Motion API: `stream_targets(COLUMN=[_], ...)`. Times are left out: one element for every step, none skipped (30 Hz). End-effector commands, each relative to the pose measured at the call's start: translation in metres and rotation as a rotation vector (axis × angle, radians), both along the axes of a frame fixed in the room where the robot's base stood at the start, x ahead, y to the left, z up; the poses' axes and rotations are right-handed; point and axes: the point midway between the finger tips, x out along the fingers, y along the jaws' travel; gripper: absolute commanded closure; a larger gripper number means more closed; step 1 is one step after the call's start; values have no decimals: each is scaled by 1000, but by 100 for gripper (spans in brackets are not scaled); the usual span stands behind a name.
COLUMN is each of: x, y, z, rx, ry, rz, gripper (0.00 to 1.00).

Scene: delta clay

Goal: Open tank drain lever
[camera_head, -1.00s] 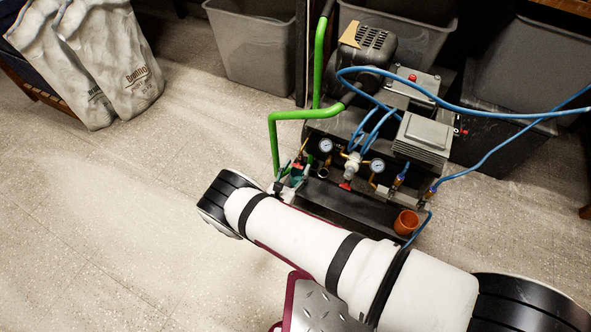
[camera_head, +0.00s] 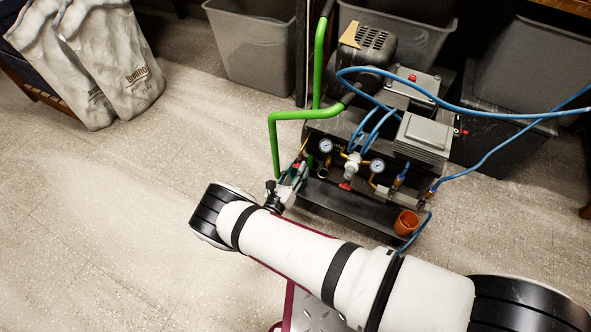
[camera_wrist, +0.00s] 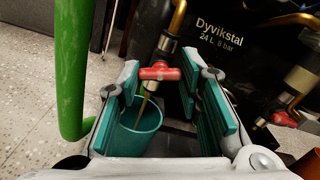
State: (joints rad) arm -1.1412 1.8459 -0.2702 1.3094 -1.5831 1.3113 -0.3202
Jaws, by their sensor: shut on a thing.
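The red drain lever (camera_wrist: 160,73) sits on a brass and grey valve in the upper middle of the wrist view. My gripper (camera_wrist: 158,86) has its teal-padded fingers on either side of the lever and is shut on it. A teal cup (camera_wrist: 141,130) stands below the valve, partly hidden by the left finger. A thin yellowish line runs from the valve towards the cup; I cannot tell whether it is liquid.
The compressor's black tank (camera_wrist: 225,75) is behind the lever. A green pipe (camera_wrist: 73,70) stands close left of my gripper. A second red lever (camera_head: 345,186), gauges, blue hoses and an orange cup (camera_head: 406,223) are to the right.

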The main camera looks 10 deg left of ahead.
Motion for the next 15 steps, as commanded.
stream_targets(x=[0,0,0,0,0,0,0,0,0,0,0,0,0,0,0], y=[1,1,1,1,0,0,0,0,0,0,0,0,0,0,0], z=[0,0,0,0,0,0,0,0,0,0,0,0,0,0,0], rx=[-27,-44,-64,-78,-91,-107,-117,-128,-138,-146,-152,-159,-162,-165,-169], ry=[10,16,23,28,33,39,43,47,51,53,56,58,60,61,62], rz=[2,2,2,2,2,1,1,1,1,1,1,1,2,2,2], gripper=[95,95,95,95,95,95,95,95,95,95,95,95,95,95,95])
